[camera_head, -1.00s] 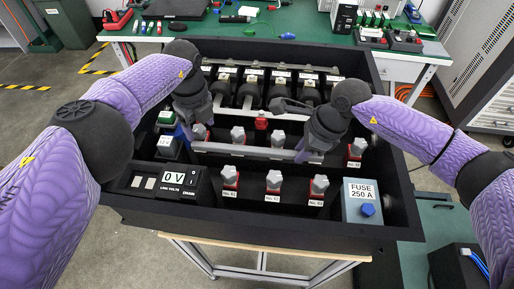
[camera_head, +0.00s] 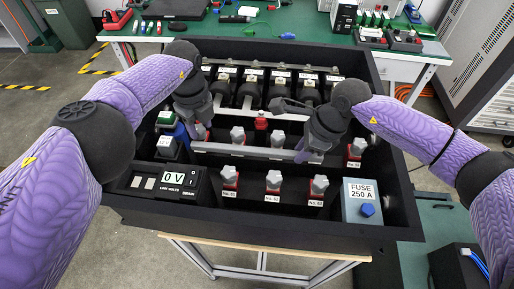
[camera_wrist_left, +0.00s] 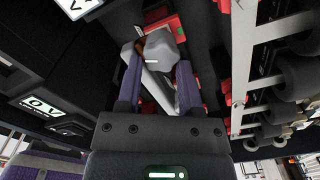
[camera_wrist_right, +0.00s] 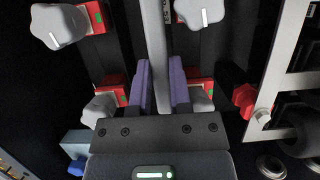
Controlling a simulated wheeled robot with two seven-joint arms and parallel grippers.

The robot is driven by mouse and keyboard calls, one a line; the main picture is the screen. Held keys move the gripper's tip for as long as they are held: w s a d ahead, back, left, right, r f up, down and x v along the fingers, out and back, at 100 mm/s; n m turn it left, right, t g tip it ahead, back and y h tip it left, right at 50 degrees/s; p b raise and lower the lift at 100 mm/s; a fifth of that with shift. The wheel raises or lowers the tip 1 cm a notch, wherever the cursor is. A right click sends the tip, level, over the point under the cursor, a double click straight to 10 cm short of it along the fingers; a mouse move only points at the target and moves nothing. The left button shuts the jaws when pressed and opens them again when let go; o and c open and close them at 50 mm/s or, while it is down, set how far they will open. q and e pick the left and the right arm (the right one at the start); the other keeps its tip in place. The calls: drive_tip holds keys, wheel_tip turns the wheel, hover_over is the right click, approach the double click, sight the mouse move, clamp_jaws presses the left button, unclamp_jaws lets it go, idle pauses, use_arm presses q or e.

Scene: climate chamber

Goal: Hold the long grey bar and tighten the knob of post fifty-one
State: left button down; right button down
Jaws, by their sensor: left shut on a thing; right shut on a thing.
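The long grey bar (camera_head: 250,152) lies across the middle post row inside the black box. My right gripper (camera_head: 306,153) is shut on its right part; in the right wrist view the bar (camera_wrist_right: 158,35) runs between the fingers. My left gripper (camera_head: 203,130) is at the row's left end, shut on a grey lobed knob (camera_wrist_left: 161,48) with a red base. That knob is mostly hidden in the head view. The bar (camera_wrist_left: 152,88) passes beneath this knob in the left wrist view. The knob's post number is not readable.
Front posts carry grey knobs (camera_head: 273,180) on red bases. A voltage display (camera_head: 178,178) reading 0 V is front left, and a grey fuse box (camera_head: 361,204) is front right. Black cylinders (camera_head: 250,92) line the back. The box walls (camera_head: 395,200) surround everything.

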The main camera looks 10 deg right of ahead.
use_arm(q)
drive_tip(key=m, duration=0.4)
drive_tip(key=shift+a+m, duration=0.3)
drive_tip(key=shift+m, duration=0.1)
use_arm(e)
drive_tip(key=shift+w+d+r, duration=0.1)
drive_tip(key=shift+w+r, duration=0.05)
use_arm(q)
drive_tip(key=m, duration=0.7)
drive_tip(key=shift+s+a, duration=0.1)
drive_tip(key=shift+a, duration=0.1)
drive_tip(key=shift+c, duration=2)
unclamp_jaws()
drive_tip(key=n, duration=0.4)
drive_tip(key=shift+d, duration=0.2)
drive_tip(key=n, duration=0.3)
drive_tip(key=shift+d, duration=0.15)
drive_tip(key=n, duration=0.5)
drive_tip(key=shift+d, duration=0.2)
